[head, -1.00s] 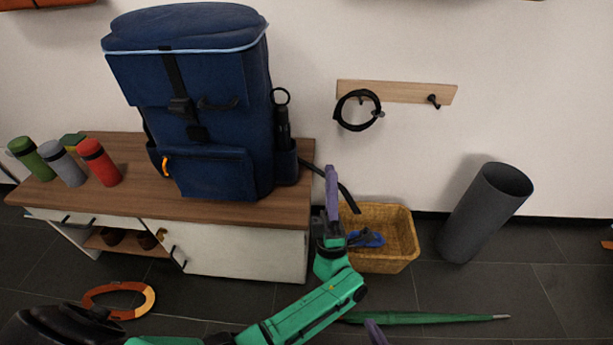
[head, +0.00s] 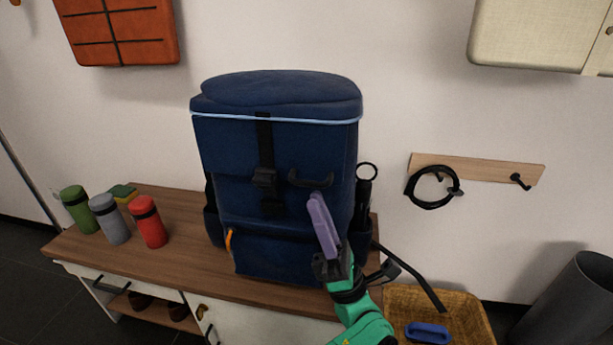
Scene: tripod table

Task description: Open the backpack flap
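The dark blue backpack (head: 285,150) stands upright on the wooden top of a low cabinet. Its flap (head: 225,143) is down over the front, with light blue piping along the upper edge. A black strap with a buckle (head: 265,178) runs down the flap, and a black handle (head: 310,180) sits to its right.
Green, grey and red bottles (head: 148,222) stand left of the pack on the cabinet top (head: 185,245). A wicker basket (head: 462,312) and a dark cylindrical bin (head: 575,305) are at right. A hook rail (head: 480,172) is on the wall.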

